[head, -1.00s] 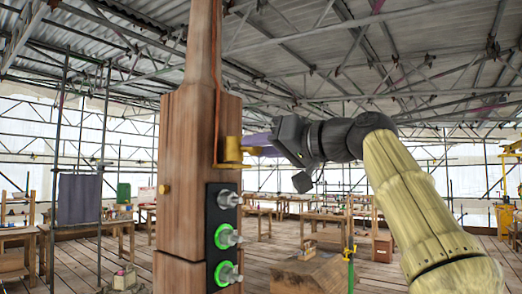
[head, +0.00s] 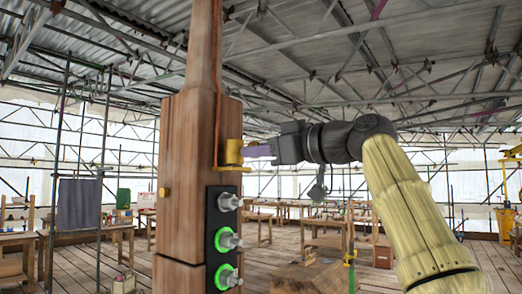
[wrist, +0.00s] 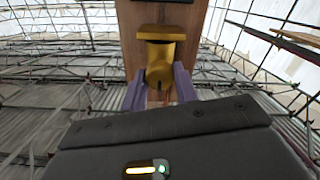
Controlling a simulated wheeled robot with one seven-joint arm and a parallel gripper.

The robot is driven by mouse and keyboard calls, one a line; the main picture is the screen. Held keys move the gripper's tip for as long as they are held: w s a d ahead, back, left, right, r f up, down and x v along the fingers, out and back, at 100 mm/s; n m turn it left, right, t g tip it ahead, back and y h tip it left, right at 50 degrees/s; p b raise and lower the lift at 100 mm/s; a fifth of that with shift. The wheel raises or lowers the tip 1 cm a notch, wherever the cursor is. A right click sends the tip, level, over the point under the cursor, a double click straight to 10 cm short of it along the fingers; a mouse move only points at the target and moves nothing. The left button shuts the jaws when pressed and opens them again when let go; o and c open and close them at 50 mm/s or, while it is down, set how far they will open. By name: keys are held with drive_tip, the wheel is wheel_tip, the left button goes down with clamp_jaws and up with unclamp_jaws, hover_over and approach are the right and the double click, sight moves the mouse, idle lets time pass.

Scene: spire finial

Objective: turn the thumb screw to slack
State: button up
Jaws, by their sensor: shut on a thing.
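The gold thumb screw (head: 234,152) sits on the right side of the wooden spire post (head: 185,140), at the upper right of its block. In the wrist view the screw (wrist: 160,68) shows as a gold knob below a wider gold part. My gripper (head: 255,151) reaches it from the right with its purple fingers. In the wrist view my gripper (wrist: 160,88) has one finger on each side of the screw's knob and is shut on it. The exact contact is partly hidden by the fingers and the knob.
A black panel (head: 210,278) with three metal knobs is on the post just below the screw. The lower two knobs have glowing green rings. A thin copper-coloured line (head: 216,110) runs down the post. Workbenches stand behind on the plank floor.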

drive_tip(key=shift+w+f, duration=0.1)
drive_tip(key=shift+f, duration=0.1)
drive_tip(key=o, duration=1)
drive_tip(key=shift+c, duration=0.2)
drive_tip(key=shift+r, duration=0.1)
drive_tip(key=b+v, duration=0.3)
drive_tip(key=v, duration=1.4)
drive_tip(key=shift+d, duration=0.15)
